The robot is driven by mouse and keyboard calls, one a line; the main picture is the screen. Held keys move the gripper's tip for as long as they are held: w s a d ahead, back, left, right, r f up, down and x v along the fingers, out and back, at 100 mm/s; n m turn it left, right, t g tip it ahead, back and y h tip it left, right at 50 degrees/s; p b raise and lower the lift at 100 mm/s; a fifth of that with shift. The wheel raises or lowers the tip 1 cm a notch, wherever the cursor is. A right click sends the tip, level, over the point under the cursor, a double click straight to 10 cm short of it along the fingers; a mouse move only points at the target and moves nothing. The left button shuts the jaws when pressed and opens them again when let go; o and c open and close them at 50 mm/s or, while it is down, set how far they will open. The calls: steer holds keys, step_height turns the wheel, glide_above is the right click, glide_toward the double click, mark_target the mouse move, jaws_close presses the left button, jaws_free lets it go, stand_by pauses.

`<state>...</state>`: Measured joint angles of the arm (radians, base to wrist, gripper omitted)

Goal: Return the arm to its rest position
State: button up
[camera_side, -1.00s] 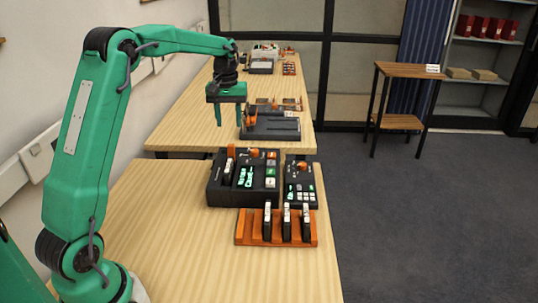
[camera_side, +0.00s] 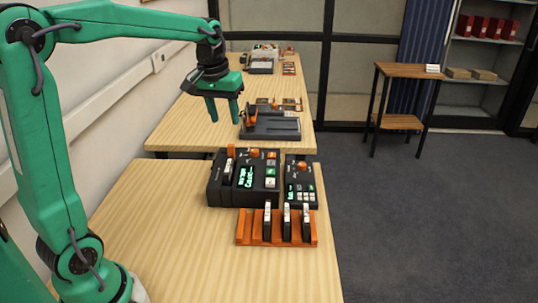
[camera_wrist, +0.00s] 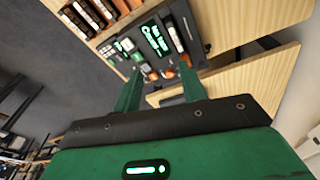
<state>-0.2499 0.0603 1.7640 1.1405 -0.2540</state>
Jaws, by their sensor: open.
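My green arm reaches from the left in the side view. My gripper (camera_side: 223,112) is open and empty, fingers pointing down, in the air above the table and left of the far black tray. In the wrist view my gripper (camera_wrist: 155,82) shows two spread green fingers with nothing between them. Beyond them lies the black console (camera_wrist: 178,14) with a lit green display. The same console (camera_side: 215,185) stands on the near table in the side view.
An orange rack (camera_side: 242,232) holds several dark upright items at the near table's front. A smaller black keypad unit (camera_side: 291,172) stands right of the console. A black tray (camera_side: 285,125) sits on the far table. The near table's left part is clear.

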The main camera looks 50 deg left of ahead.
steer(key=s+d+f+m+t, duration=0.1)
steer(key=s+d+m, duration=0.2)
steer(key=s, duration=0.6)
steer(key=s+d+f+m+t, duration=0.1)
steer(key=s+d+m+t, duration=0.1)
steer(key=s+d, duration=0.5)
steer(key=shift+s+d+f+m+t, duration=0.2)
steer(key=shift+s+m+t, duration=0.15)
steer(key=shift+s, duration=0.85)
